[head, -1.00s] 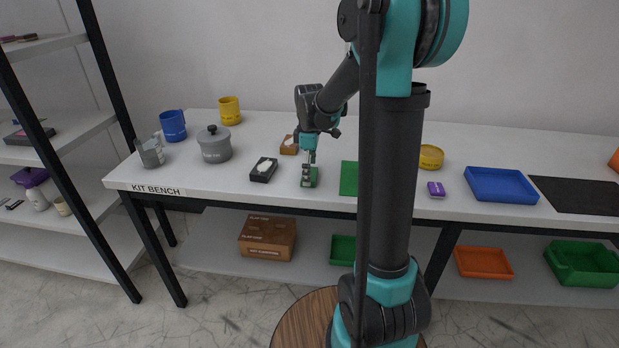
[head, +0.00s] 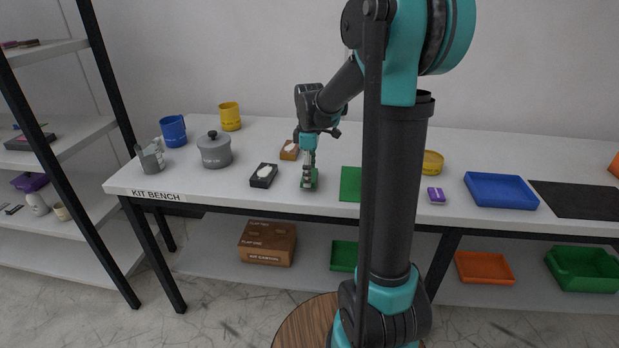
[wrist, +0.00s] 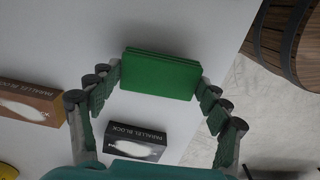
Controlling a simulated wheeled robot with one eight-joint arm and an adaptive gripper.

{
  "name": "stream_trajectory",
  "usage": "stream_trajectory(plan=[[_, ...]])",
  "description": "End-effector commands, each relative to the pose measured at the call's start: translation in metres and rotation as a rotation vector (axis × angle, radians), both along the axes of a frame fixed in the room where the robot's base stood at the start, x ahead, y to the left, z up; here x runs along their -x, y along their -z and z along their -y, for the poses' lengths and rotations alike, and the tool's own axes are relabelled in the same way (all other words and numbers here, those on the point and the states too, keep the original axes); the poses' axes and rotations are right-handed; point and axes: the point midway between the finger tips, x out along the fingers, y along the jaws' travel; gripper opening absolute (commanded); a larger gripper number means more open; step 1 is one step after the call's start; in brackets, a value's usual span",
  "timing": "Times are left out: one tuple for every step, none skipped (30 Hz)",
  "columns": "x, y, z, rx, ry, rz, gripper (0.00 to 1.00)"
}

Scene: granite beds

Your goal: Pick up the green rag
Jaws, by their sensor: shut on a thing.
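The green rag (wrist: 160,75) is a folded, layered rectangle between my fingertips in the wrist view. My gripper (wrist: 160,82) is shut on it, with one finger at each short end. I cannot tell whether the rag is clear of the bench top.
A black block box (head: 264,175) and a brown one (head: 289,150) lie close by, left of the gripper. A grey pot (head: 214,151) stands further left. The bench's front edge is near.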

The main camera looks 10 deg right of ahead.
Motion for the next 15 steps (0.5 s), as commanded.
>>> stream_trajectory(plan=[[0.0, -0.009, 0.0, 0.0, 0.0, 0.0, 0.57], [0.001, -0.014, 0.0, 0.0, 0.0, 0.0, 0.57], [0.001, -0.023, 0.0, 0.0, 0.0, 0.0, 0.57], [0.001, -0.031, 0.0, 0.0, 0.0, 0.0, 0.57], [0.001, -0.039, 0.0, 0.0, 0.0, 0.0, 0.57], [0.001, -0.051, 0.0, 0.0, 0.0, 0.0, 0.57], [0.0, -0.059, 0.0, 0.0, 0.0, 0.0, 0.57], [0.0, -0.068, 0.0, 0.0, 0.0, 0.0, 0.57], [0.001, -0.079, 0.0, 0.0, 0.0, 0.0, 0.57], [0.0, -0.088, 0.0, 0.0, 0.0, 0.0, 0.57], [0.0, -0.096, 0.0, 0.0, 0.0, 0.0, 0.57], [0.0, -0.107, 0.0, 0.0, 0.0, 0.0, 0.57], [0.0, -0.114, 0.0, 0.0, 0.0, 0.0, 0.57], [0.0, -0.122, 0.0, 0.0, 0.0, 0.0, 0.57], [0.001, -0.131, 0.0, 0.0, 0.0, 0.001, 0.57]])
